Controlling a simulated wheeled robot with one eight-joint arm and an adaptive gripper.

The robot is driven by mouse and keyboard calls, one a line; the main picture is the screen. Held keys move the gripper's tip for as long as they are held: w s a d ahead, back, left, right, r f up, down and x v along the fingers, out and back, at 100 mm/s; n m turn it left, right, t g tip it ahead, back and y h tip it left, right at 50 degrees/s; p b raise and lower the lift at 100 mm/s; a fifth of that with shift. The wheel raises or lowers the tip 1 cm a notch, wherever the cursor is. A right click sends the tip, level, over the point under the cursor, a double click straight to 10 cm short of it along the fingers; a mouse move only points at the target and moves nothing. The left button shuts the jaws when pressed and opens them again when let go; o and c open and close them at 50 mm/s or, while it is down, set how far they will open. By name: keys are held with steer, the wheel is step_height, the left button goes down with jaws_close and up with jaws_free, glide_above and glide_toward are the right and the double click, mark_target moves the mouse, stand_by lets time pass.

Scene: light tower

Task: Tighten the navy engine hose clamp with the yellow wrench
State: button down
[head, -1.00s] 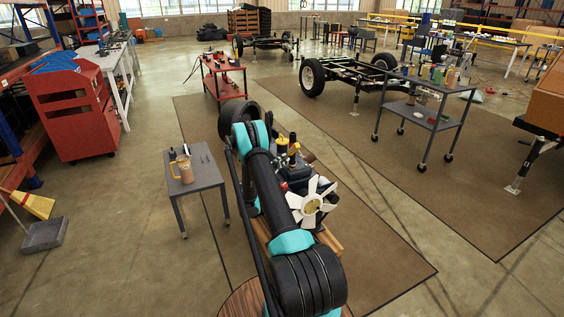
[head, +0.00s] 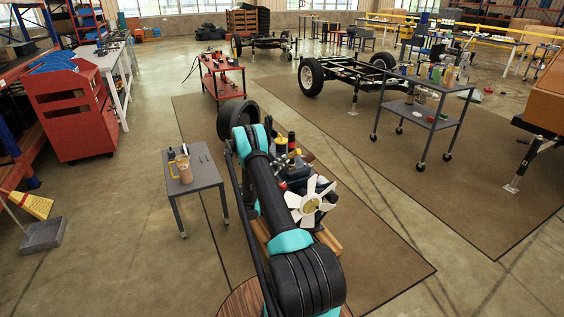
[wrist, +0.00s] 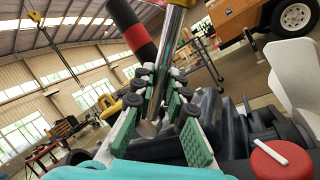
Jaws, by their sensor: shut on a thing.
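In the wrist view, my gripper (wrist: 158,98), with green-padded fingers, is shut around a shiny metal shaft (wrist: 176,35) that runs up to the top edge. I cannot tell whether this shaft belongs to the yellow wrench. A yellow rounded piece (wrist: 106,102) shows beyond the left finger, only in part. A black cylinder with a red band (wrist: 138,38) stands close to the shaft. The engine (wrist: 212,112) is dark blue-black behind and right of the fingers. In the head view my arm covers part of the engine (head: 322,170). I cannot make out the navy hose clamp.
A white fan (head: 309,202) is at the engine's front, and a red cap (wrist: 283,160) is close on the right in the wrist view. A small grey cart (head: 205,172) with a mug stands left of my arm.

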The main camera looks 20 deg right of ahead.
steer(key=shift+s+d+f+m+g+h, duration=0.15)
steer(key=shift+f+m+g, duration=0.1)
steer(key=shift+m, duration=0.2)
steer(key=shift+s+a+f+m+g+h, duration=0.15)
steer(key=shift+m+g, duration=0.1)
steer(key=shift+m, duration=0.2)
steer(key=shift+d, duration=0.15)
steer(key=shift+s+f+m, duration=0.15)
steer(key=shift+f+m, duration=0.1)
steer(key=shift+m, duration=0.35)
steer(key=shift+a+f, duration=0.1)
steer(key=shift+a, duration=0.95)
steer(key=shift+a+n, duration=0.3)
steer(key=shift+a, duration=1.55)
